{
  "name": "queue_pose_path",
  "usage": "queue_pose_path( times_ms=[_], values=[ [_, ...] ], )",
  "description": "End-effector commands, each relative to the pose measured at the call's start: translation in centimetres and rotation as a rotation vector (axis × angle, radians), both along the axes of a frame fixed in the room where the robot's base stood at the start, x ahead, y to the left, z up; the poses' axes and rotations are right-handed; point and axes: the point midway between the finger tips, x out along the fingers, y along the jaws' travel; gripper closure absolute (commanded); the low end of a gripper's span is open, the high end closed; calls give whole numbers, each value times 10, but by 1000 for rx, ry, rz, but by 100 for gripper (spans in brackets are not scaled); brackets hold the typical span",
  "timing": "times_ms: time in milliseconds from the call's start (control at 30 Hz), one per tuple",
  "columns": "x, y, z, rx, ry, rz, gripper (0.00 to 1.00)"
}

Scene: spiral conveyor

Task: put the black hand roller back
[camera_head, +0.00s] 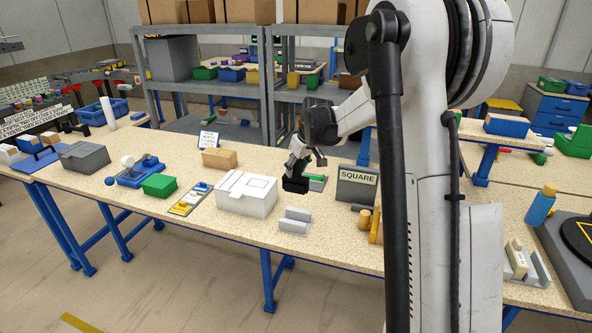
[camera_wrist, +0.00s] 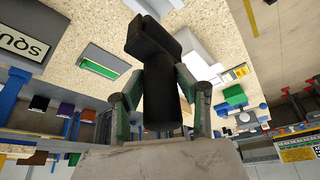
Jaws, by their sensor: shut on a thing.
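The black hand roller (camera_wrist: 158,85) is held between the two fingers of my gripper (camera_wrist: 160,100). It fills the middle of the wrist view, with a wide dark end pointing away from my palm. In the head view my gripper (camera_head: 297,165) hangs over the bench, with the black roller (camera_head: 296,184) below it. The roller appears to be above the bench top, left of a grey tray with a green recess (camera_head: 316,183). That tray also shows in the wrist view (camera_wrist: 100,62). A stepped light-grey holder (camera_head: 295,221) stands empty on the bench in front of the roller.
A white box (camera_head: 246,194) stands left of the roller. A grey block marked SQUARE (camera_head: 356,186) and yellow-brown cylinders (camera_head: 368,220) stand to the right. A cardboard-brown box (camera_head: 219,159) and a small sign (camera_head: 208,140) are behind. The bench's front strip is mostly clear.

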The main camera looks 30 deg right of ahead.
Motion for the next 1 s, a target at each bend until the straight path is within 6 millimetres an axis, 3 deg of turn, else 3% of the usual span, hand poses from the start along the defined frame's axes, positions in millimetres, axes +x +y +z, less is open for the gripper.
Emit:
queue_pose_path(
  times_ms=[1000],
  values=[
    [0,0,-104,0,0,0,96]
  ],
)
